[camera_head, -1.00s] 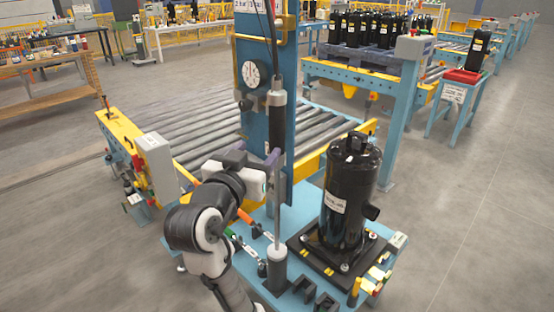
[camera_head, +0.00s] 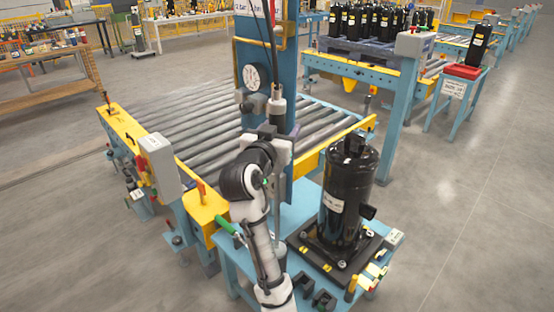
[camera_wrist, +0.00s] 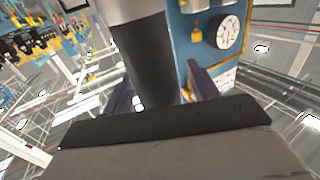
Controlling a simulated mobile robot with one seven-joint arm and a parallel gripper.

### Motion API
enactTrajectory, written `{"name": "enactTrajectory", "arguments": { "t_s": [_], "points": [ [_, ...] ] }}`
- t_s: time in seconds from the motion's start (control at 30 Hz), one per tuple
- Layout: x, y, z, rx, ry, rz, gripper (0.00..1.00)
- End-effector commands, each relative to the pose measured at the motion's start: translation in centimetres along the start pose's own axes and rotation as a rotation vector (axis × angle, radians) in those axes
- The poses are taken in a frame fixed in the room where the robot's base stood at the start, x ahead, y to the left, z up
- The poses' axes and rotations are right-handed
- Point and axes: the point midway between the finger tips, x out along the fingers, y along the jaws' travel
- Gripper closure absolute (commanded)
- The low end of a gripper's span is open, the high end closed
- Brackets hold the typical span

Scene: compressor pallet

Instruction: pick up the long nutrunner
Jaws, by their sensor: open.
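My gripper (camera_head: 270,133) is at the nutrunner's body in the head view. In the wrist view, my gripper (camera_wrist: 162,88) is open, with one dark finger on each side of the cylinder. I cannot tell whether either finger touches it.
The blue column (camera_head: 284,60) with a round gauge (camera_head: 251,77) stands close behind the nutrunner. A black compressor (camera_head: 347,195) stands on the blue bench to the right. A roller conveyor (camera_head: 190,130) lies behind, with a grey control box (camera_head: 164,165) at its left.

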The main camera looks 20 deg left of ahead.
Motion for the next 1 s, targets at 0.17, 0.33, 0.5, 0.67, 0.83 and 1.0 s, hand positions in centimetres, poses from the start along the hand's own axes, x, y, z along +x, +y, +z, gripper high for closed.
{"name": "enactTrajectory", "arguments": {
  "t_s": [0.17, 0.33, 0.5, 0.67, 0.83, 1.0],
  "points": [
    [0.07, -0.02, 0.06, 0.0, 0.0, -0.001, 0.41],
    [0.05, -0.02, 0.06, 0.0, 0.0, -0.001, 0.59],
    [0.04, -0.02, 0.06, 0.0, 0.0, -0.001, 0.81],
    [0.04, -0.01, 0.06, -0.001, 0.0, 0.0, 1.0],
    [0.04, -0.01, 0.06, -0.001, 0.0, 0.0, 1.0],
    [0.04, -0.01, 0.06, -0.001, 0.0, 0.0, 1.0]
  ]
}}
